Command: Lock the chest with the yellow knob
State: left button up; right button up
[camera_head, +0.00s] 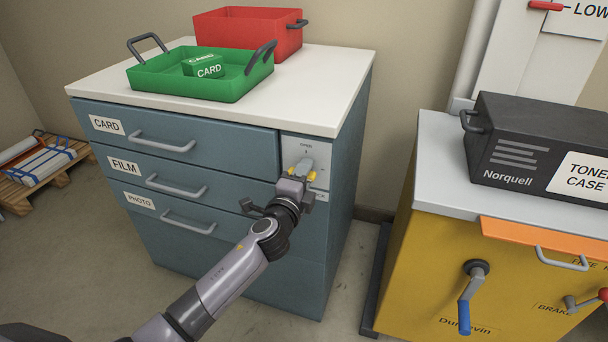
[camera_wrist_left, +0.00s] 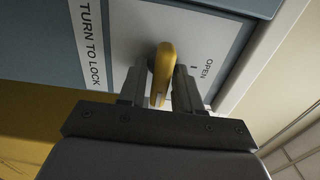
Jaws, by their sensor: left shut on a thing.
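The blue chest (camera_head: 230,235) has drawers labelled CARD, FILM and PHOTO, which all look closed. A grey lock plate (camera_head: 308,150) at its upper right front reads OPEN at the top. The yellow knob (camera_head: 312,176) is on this plate, mostly hidden by my left gripper (camera_head: 301,174) in the head view. In the left wrist view the yellow knob (camera_wrist_left: 164,72) sits between the fingers of my left gripper (camera_wrist_left: 160,85), which is shut on it. The plate there shows OPEN and TURN TO LOCK. My right gripper is not in view.
A green tray (camera_head: 160,84) with a CARD box (camera_head: 204,67) and a red bin (camera_head: 230,27) stand on the chest top. At right a yellow cabinet (camera_head: 425,270) carries a black toner case (camera_head: 535,110). A pallet (camera_head: 40,180) lies at left.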

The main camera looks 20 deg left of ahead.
pick_arm(q)
jog(key=o, duration=0.7)
jog(key=shift+o, duration=0.2)
jog(key=s+p, duration=0.1)
jog(key=s, duration=0.6)
jog(key=shift+a, duration=0.15)
jog(key=shift+s, duration=0.1)
jog(key=s+f+n+g+h, duration=0.1)
jog(key=s+f+n+g, duration=0.2)
jog(key=s+f+n, duration=0.45)
jog(key=s+a+f+n+g, duration=0.15)
jog(key=s+f+n, duration=0.25)
jog(key=s, duration=0.6)
jog(key=s+f+n+g+h, duration=0.1)
jog(key=s+f+n+g, duration=0.35)
jog(key=s, duration=0.45)
notch_tip(320, 180, up, 13)
jog(key=t+p, duration=0.1)
jog(key=p, duration=1.6)
jog(key=shift+a, duration=0.45)
